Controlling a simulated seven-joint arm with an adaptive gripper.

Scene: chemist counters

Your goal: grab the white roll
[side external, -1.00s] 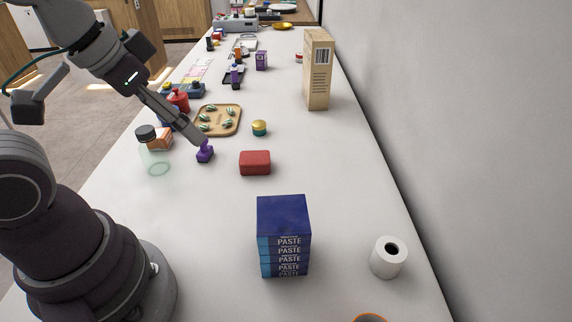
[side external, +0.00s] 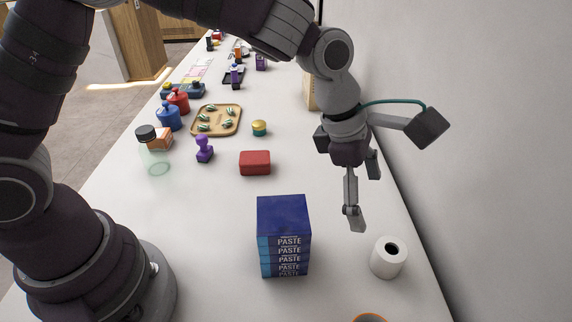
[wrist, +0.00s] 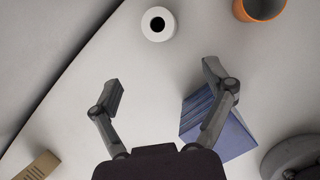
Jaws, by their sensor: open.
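The white roll (side external: 388,260) stands upright on the counter at the right, close to the wall side, with its dark core hole facing up. In the wrist view the roll (wrist: 158,26) is at the top middle, beyond my fingertips. My gripper (side external: 366,200) is open and empty above the counter, pointing down. In the side view it is behind the roll and higher than it. In the wrist view my gripper's fingers (wrist: 165,85) are spread apart, with bare counter between them.
A stack of blue paste boxes (side external: 284,235) stands left of the roll; it shows under my right finger in the wrist view (wrist: 215,125). An orange-rimmed cup (wrist: 262,8) is near the roll. A red box (side external: 255,162) and a tall tan box (side external: 312,92) are farther back. The wall runs along the right.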

